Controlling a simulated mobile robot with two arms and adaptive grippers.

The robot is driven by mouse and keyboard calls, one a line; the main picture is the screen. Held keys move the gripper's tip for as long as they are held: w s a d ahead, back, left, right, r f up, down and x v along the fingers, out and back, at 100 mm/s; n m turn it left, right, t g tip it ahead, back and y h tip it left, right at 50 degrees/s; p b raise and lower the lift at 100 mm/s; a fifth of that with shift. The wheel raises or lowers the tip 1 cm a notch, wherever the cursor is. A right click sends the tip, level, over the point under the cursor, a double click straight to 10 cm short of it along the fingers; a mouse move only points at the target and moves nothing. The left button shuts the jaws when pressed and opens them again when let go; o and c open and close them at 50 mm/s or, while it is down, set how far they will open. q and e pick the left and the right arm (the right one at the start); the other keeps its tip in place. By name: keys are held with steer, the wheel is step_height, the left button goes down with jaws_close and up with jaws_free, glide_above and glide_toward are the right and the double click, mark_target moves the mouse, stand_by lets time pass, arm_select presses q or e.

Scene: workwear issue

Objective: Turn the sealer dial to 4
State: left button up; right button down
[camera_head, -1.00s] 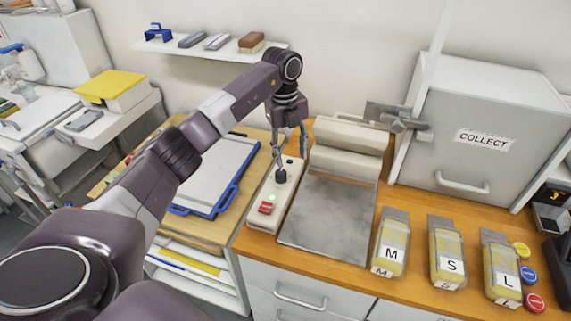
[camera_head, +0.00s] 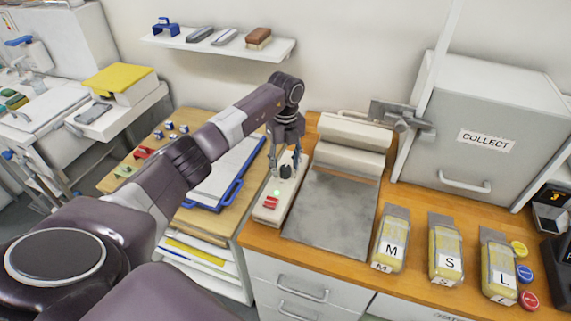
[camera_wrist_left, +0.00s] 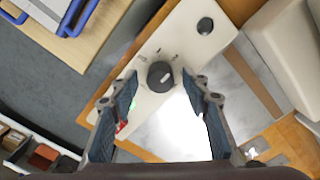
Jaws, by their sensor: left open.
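The sealer (camera_head: 335,215) stands on the orange worktop, with a grey plate and a cream bar at its back. Its pale control panel (camera_head: 265,212) carries a black dial (camera_head: 285,172), a green light and a red switch (camera_head: 270,203). My left gripper (camera_head: 285,160) is above the dial. In the left wrist view the dial (camera_wrist_left: 160,76) has a white pointer mark and lies just beyond and between the open fingertips (camera_wrist_left: 163,88), apparently untouched. The scale marks near it are too small to read. My right gripper is not in view.
A grey box marked COLLECT (camera_head: 480,135) stands behind on the right. Yellow packs marked M (camera_head: 391,240), S (camera_head: 445,250) and L (camera_head: 498,265) lie in front of it. A blue-edged board (camera_head: 225,180) lies left of the panel. A wall shelf (camera_head: 215,43) is above.

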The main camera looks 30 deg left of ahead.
arm_select(q)
steer(key=c, duration=1.2)
steer(key=shift+o, duration=0.2)
steer(key=shift+m+b, duration=0.45)
steer(key=shift+m, duration=0.05)
steer(key=shift+w+m+b, duration=0.1)
steer(key=shift+m+b, duration=0.6)
steer(key=shift+m, duration=0.4)
steer(key=m+b, duration=0.3)
steer(key=m, duration=0.2)
steer(key=m+b, duration=0.2)
steer(key=m, duration=0.3)
steer(key=shift+m, duration=0.4)
steer(key=shift+r+m+b, duration=0.1)
steer(key=shift+m+b, duration=0.3)
steer(key=shift+m, duration=1.5)
